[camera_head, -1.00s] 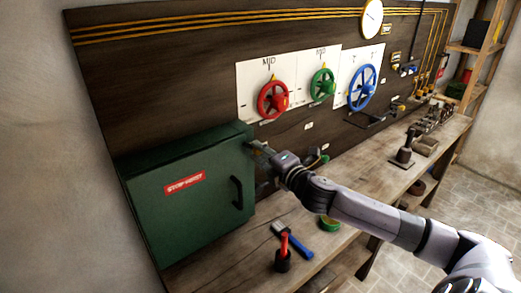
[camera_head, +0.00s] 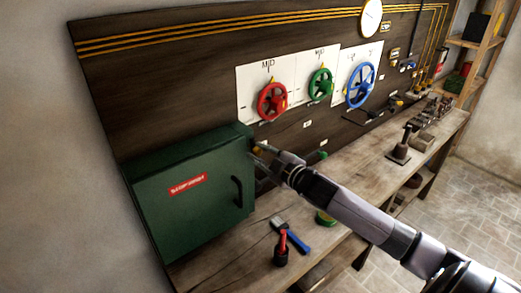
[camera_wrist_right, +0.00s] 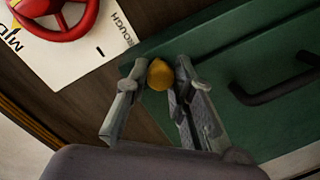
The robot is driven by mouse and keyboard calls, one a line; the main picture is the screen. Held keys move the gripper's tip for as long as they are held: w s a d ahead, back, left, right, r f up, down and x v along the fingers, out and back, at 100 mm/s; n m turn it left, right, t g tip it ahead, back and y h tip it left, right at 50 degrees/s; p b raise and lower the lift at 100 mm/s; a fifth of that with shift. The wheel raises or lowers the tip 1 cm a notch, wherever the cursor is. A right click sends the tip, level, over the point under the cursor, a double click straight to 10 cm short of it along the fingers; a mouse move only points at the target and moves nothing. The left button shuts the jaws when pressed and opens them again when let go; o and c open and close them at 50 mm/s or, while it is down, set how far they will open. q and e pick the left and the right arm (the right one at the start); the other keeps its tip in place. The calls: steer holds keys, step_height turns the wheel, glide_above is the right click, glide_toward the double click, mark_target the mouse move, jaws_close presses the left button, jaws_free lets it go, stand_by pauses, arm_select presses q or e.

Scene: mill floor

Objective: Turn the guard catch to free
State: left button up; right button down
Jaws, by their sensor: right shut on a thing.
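The green guard box (camera_head: 190,205) with a red label and a dark handle (camera_head: 237,192) stands at the left end of the bench. In the wrist view, the yellow catch (camera_wrist_right: 160,75) is at the box's edge, between the two fingers of my right gripper (camera_wrist_right: 158,78). The fingers are shut on the catch. In the head view, my right gripper (camera_head: 260,150) reaches the box's upper right edge, and the catch is mostly hidden there. The box door looks closed. My left gripper is not in view.
Red (camera_head: 272,101), green (camera_head: 321,83) and blue (camera_head: 361,85) handwheels are on the dark panel to the right. A blue-handled brush (camera_head: 291,236) and a red-handled tool (camera_head: 281,250) are on the bench below my arm.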

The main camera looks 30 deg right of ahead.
steer(key=shift+f+m, duration=0.25)
steer(key=shift+m, duration=0.25)
steer(key=c, duration=1.7)
jaws_free()
steer(key=o, duration=0.3)
steer(key=shift+r, duration=0.15)
steer(key=shift+o, duration=0.2)
steer(key=s+d+r, duration=0.1)
steer(key=s, duration=1.1)
